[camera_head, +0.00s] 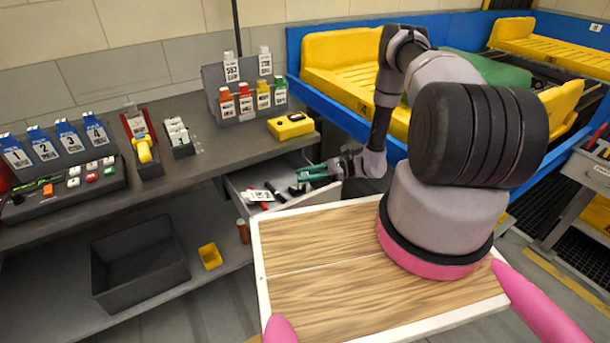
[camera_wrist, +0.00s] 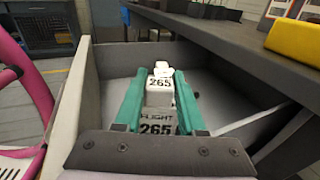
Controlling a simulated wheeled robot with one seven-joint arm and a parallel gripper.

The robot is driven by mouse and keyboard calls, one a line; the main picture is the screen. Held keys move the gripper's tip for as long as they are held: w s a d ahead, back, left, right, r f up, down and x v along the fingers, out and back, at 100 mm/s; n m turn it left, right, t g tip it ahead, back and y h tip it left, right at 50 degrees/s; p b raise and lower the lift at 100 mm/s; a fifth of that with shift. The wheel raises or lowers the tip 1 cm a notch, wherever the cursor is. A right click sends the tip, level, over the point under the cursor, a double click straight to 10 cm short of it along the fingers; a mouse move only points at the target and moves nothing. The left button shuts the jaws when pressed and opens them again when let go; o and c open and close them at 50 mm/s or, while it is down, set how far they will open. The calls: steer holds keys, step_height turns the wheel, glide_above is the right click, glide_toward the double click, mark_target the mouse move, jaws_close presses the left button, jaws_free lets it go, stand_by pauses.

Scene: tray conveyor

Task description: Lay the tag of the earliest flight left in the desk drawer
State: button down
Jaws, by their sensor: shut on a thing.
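In the head view my gripper (camera_head: 314,173) is low over the right side of the open desk drawer (camera_head: 236,196). The drawer's grey walls surround the tag in the wrist view (camera_wrist: 92,85). I cannot tell whether the tag touches the drawer floor. In the head view, a white labelled piece (camera_head: 260,195) and small red and dark items show in the drawer. Two white tags, seemingly 582 (camera_head: 231,70) and 778 (camera_head: 265,62), stand on the desk rack.
The grey desk (camera_head: 205,155) overhangs the drawer. A yellow device (camera_head: 291,126) sits near its right edge. The rack (camera_head: 218,103) also holds several coloured tags. My wooden-topped base is in front.

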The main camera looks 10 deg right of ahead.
steer(key=c, duration=0.8)
jaws_free()
steer(key=shift+f, duration=0.1)
steer(key=shift+o, duration=0.2)
steer(key=shift+d, duration=0.15)
steer(key=d+r, duration=0.1)
steer(key=d, duration=1)
steer(key=shift+s+d, duration=0.3)
steer(key=shift+s, duration=0.15)
